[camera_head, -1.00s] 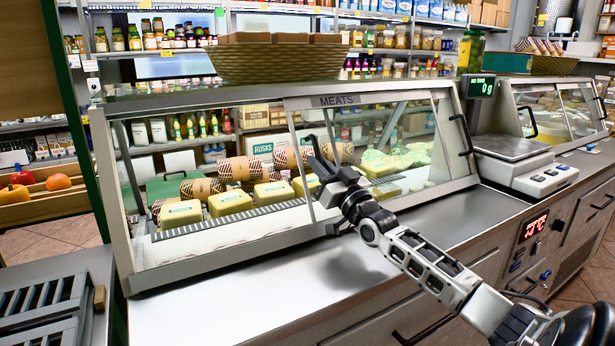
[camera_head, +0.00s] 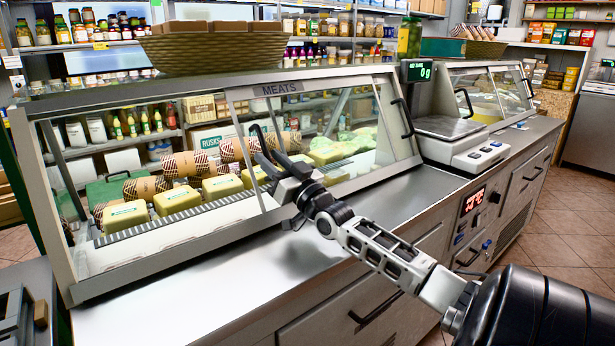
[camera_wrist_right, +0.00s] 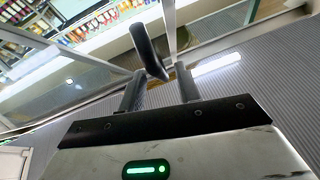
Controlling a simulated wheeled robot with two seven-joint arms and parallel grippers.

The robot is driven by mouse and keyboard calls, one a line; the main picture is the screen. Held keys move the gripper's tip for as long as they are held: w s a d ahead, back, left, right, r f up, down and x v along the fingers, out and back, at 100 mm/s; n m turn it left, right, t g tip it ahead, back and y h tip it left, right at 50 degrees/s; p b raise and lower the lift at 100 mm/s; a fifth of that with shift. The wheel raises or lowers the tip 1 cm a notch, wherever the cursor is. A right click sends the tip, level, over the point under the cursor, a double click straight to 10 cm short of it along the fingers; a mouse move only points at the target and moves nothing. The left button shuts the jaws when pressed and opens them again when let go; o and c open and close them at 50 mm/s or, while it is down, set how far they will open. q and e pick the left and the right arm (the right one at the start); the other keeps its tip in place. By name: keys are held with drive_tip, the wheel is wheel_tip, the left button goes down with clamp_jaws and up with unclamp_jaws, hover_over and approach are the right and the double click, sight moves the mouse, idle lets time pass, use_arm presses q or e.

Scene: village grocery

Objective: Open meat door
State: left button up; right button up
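The meat case labelled MEATS (camera_head: 281,89) has a slanted glass front with metal frames, and its door appears closed. A black bar handle (camera_head: 260,139) stands on the door at the middle divider. My right gripper (camera_head: 271,164) is at the lower part of this handle. In the right wrist view, the two fingers of my right gripper (camera_wrist_right: 157,78) are apart, and the handle (camera_wrist_right: 146,45) stands at the fingertips, its lower end between them. I cannot tell whether they touch. My left gripper is not in view.
A woven basket (camera_head: 215,50) sits on top of the case. A scale (camera_head: 468,146) stands to the right on the steel counter (camera_head: 390,215). Yellow packs (camera_head: 178,199) and wrapped rolls lie behind the glass. The counter in front of the case is clear.

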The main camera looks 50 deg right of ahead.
drive_tip(key=s+a+f, duration=0.1)
drive_tip(key=s, duration=1.3)
drive_tip(key=shift+s+a+p, duration=0.2)
drive_tip(key=shift+s+p, duration=0.1)
drive_tip(key=shift+p, duration=0.1)
